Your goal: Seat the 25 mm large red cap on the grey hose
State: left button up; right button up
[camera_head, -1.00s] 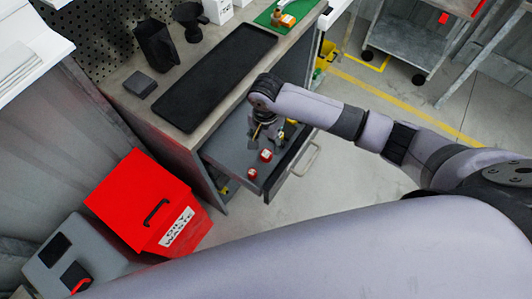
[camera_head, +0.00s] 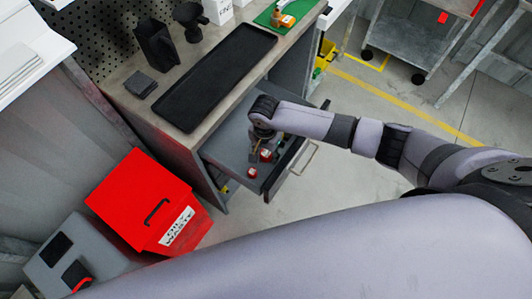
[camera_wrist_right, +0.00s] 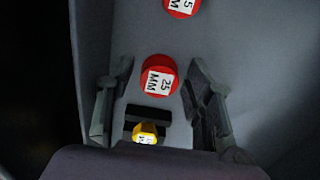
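A red cap with a white "25 MM" label (camera_wrist_right: 158,78) lies in the open drawer (camera_head: 229,150). In the right wrist view it sits between and slightly beyond the fingertips of my right gripper (camera_wrist_right: 158,85). The fingers are apart and I see no grip on it. A second red cap (camera_wrist_right: 182,5) is cut off by the top edge; its label partly reads "5 MM". In the head view, red caps show at the drawer's front (camera_head: 251,173) and beside my right gripper (camera_head: 256,153). My left gripper is out of view. I cannot make out the grey hose.
A yellow labelled piece (camera_wrist_right: 145,132) lies between the fingers, nearer the palm. The drawer's wall and handle (camera_head: 304,160) are close to the right arm. A black tray (camera_head: 217,75) lies on the bench. A red waste bin (camera_head: 148,200) stands to the left of the drawer.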

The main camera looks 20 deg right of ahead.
jog(key=c, duration=0.6)
jog(key=shift+r, duration=0.15)
